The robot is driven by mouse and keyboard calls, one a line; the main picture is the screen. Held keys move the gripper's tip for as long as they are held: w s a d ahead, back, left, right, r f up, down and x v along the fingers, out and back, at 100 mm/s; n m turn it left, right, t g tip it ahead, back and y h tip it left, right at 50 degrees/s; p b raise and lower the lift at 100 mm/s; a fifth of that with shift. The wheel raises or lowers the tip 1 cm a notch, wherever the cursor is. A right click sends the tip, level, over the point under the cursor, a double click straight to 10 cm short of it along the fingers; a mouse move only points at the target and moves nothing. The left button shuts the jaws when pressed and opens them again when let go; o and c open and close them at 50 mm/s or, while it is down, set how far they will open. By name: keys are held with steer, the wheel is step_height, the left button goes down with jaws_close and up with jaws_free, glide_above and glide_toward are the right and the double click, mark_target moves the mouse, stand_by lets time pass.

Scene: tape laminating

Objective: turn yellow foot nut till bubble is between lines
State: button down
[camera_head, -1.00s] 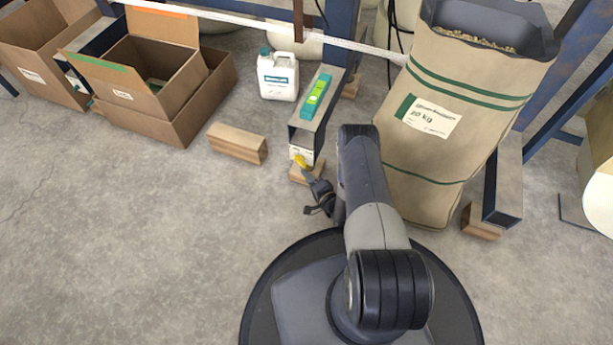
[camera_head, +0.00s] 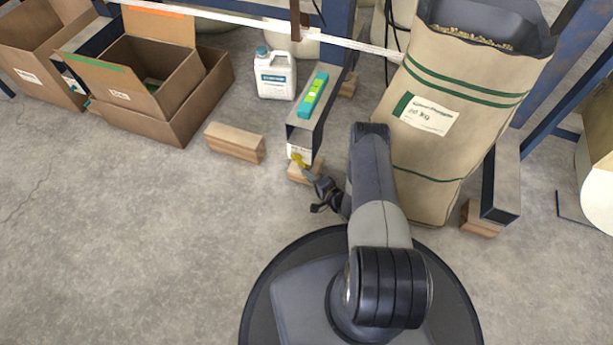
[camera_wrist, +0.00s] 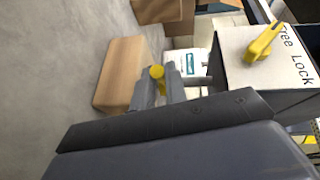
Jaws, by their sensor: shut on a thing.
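The yellow foot nut (camera_wrist: 157,72) shows in the wrist view between the tips of my gripper (camera_wrist: 158,82), which is shut on it. In the head view my gripper (camera_head: 312,176) is at the front end of a dark steel beam, where yellow parts (camera_head: 298,160) show small. A yellow lever (camera_wrist: 263,42) sits on the beam's white end plate, marked "Free" and "Lock", right of my gripper. A green spirit level (camera_head: 313,95) lies on top of the beam. Its bright vial shows, but the bubble and lines are too small to read.
A wooden block (camera_head: 235,143) lies on the floor left of the beam; it also shows in the wrist view (camera_wrist: 122,75). A white canister (camera_head: 275,75) stands behind it. A large paper sack (camera_head: 465,110) stands close right of my arm. Open cardboard boxes (camera_head: 165,95) are at left.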

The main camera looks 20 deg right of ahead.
steer(key=shift+d+n+g+y, duration=0.2)
steer(key=shift+n+g+y, duration=0.1)
steer(key=shift+n+y, duration=0.15)
steer(key=c, duration=1.7)
jaws_free()
steer(key=p+v, duration=0.3)
steer(key=v, duration=0.8)
steer(key=shift+w, duration=0.1)
steer(key=shift+w+f, duration=0.1)
